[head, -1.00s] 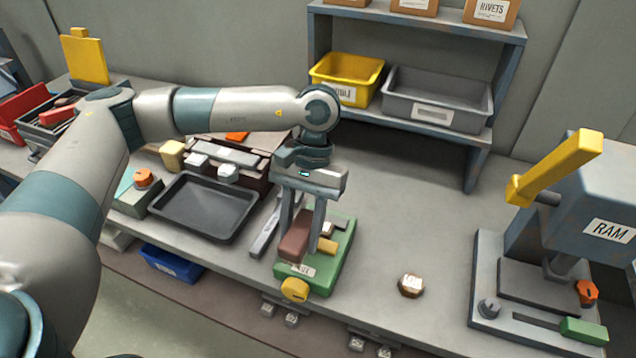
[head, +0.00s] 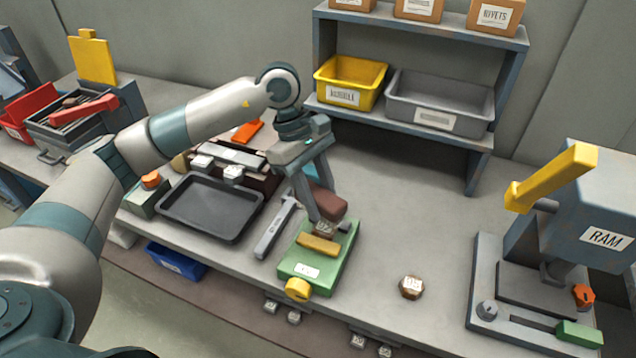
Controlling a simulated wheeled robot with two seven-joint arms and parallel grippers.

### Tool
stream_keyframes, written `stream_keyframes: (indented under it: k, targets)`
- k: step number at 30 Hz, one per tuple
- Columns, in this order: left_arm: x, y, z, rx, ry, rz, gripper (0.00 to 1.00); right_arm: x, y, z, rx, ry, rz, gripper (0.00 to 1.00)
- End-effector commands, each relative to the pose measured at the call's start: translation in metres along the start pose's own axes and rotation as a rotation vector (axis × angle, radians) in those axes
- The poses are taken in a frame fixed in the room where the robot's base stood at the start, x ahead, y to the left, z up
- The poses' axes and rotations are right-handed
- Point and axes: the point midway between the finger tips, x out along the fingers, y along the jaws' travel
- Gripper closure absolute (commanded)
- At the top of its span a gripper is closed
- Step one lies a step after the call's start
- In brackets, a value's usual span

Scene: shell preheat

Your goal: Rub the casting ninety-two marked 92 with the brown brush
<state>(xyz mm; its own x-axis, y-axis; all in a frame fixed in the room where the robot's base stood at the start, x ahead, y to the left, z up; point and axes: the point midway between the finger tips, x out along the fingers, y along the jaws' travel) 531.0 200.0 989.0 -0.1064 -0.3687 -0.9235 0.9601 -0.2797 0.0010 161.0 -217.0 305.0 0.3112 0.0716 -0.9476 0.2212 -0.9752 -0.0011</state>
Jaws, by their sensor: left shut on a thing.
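My left gripper (head: 318,203) is shut on the brown brush (head: 329,203) and holds it tilted over the far end of the green fixture (head: 330,267). A small dark casting with a pale marked top (head: 324,229) sits in the fixture, behind its yellow jaw (head: 318,245). The brush is right at this casting, partly over it; I cannot tell whether they touch. The mark on the casting is too small to read surely. A brown many-sided casting (head: 411,287) lies alone on the bench, its pale top mark also unclear. My right gripper is not in view.
A dark tray (head: 212,208) and a grey bar tool (head: 274,228) lie left of the fixture. The RAM press (head: 540,260) stands at the right. A shelf with a yellow bin (head: 348,97) and a grey bin (head: 436,119) is behind. The bench between fixture and press is mostly clear.

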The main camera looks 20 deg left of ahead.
Motion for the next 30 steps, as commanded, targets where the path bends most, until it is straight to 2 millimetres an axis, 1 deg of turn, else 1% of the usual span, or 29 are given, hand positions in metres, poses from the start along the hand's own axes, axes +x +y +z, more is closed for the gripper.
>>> stream_keyframes:
  k: [3,6,9,22,26,30]
  targets:
    - [-0.009,0.007,-0.006,-0.145,-0.001,0.061,0.82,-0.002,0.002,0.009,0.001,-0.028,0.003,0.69]
    - [-0.013,0.01,-0.009,-0.222,0.0,0.093,0.82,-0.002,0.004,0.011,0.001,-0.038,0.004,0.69]
    - [-0.015,0.012,-0.011,-0.262,0.0,0.109,0.82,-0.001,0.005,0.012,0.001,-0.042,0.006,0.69]
    - [-0.014,0.013,-0.012,-0.272,0.001,0.112,0.82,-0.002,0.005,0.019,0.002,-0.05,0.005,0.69]
    - [-0.009,0.012,-0.012,-0.271,0.001,0.111,0.82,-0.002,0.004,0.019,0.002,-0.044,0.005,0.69]
    - [0.0,0.012,-0.014,-0.269,0.001,0.11,0.82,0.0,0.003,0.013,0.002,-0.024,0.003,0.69]
